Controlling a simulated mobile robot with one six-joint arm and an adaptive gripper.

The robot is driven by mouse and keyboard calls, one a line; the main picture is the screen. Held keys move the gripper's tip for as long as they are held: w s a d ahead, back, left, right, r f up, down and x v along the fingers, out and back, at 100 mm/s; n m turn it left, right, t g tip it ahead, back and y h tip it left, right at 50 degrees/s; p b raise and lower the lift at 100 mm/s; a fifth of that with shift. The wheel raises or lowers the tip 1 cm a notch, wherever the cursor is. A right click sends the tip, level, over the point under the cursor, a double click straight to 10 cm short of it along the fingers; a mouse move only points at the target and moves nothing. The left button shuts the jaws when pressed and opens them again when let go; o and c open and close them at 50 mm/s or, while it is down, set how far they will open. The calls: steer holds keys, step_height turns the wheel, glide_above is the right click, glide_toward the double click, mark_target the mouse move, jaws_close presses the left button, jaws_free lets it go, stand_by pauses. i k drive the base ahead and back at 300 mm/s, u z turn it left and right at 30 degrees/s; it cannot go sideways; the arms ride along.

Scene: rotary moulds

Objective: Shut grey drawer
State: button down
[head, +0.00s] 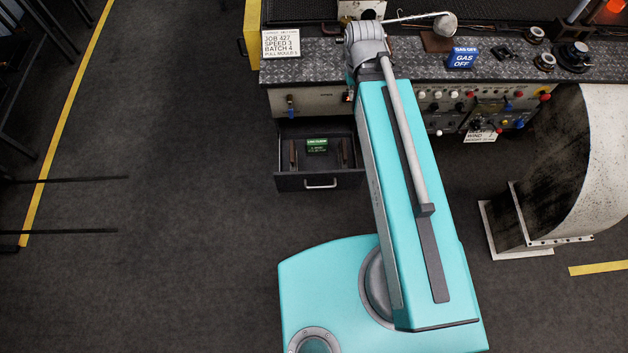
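The grey drawer (290,184) stands pulled out under the left part of the workbench in the head view. Its pale bar handle (321,185) is on the front panel, and nothing is seen touching it. A small green box (317,145) and dark brownish pieces lie inside. My teal arm covers the drawer's right end. The arm reaches up to a grey joint (367,42) over the bench. I cannot make out my gripper; it seems hidden behind that joint.
The bench top (410,66) holds a job sign (281,43), a blue GAS OFF sign (463,58) and a long-handled ladle (445,24). A control panel (470,103) is right of my arm. A large curved duct (585,165) stands farther right. Floor left of the drawer is clear.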

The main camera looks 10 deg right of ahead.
mark_target(319, 173)
steer(key=k, duration=2.2)
steer(key=u, duration=0.45)
steer(key=i, duration=1)
